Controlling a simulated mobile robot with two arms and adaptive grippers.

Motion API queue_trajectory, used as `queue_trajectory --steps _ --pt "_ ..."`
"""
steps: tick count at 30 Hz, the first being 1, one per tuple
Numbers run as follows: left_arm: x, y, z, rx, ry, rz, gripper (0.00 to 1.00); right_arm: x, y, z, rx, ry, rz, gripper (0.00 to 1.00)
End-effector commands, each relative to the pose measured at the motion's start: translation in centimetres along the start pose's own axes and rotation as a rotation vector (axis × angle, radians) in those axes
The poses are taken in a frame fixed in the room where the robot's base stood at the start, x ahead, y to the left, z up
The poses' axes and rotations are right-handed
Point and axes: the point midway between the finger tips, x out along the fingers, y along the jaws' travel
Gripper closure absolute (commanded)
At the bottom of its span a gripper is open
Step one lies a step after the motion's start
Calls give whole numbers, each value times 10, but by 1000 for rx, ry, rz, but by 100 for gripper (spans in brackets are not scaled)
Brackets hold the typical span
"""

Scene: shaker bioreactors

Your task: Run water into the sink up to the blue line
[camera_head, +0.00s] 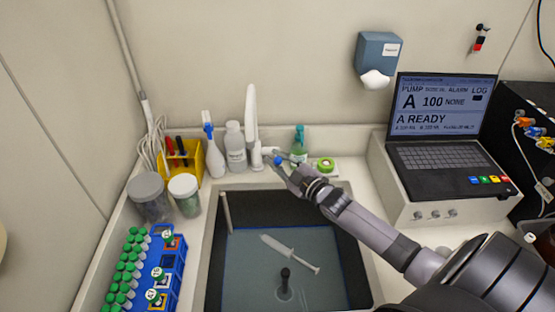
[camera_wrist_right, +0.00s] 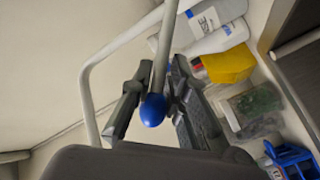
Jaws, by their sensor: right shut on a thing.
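The sink (camera_head: 346,215) is a dark basin with a grey-blue floor or water surface; I cannot tell which. The blue line (camera_head: 341,250) runs along its inner walls, close to that surface. The white tap (camera_head: 251,115) stands behind the sink, and its curved pipe shows in the wrist view (camera_wrist_right: 88,85). Its lever ends in a blue knob (camera_head: 278,160), also in the wrist view (camera_wrist_right: 152,110). My right gripper (camera_head: 284,170) is shut on the lever, its fingers (camera_wrist_right: 158,95) either side of it. My left gripper is out of view.
A syringe (camera_head: 290,253) and a dark upright stopper (camera_head: 285,278) are in the sink. Bottles (camera_head: 235,148), a yellow holder (camera_head: 188,166) and jars (camera_head: 185,196) stand left of the tap. A blue tube rack (camera_head: 170,278) is at left, a laptop (camera_head: 440,157) at right.

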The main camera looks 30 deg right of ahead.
Motion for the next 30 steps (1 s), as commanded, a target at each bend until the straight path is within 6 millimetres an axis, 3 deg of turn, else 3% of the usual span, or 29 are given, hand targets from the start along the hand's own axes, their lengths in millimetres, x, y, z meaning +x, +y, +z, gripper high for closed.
queue_trajectory --steps 8,24,30 --pt "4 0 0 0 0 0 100 0 0 1 -6 7 9 100" --pt "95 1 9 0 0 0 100 -15 -45 30 -176 156 156 100" --pt "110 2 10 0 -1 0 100 -17 -49 32 -215 190 188 100"
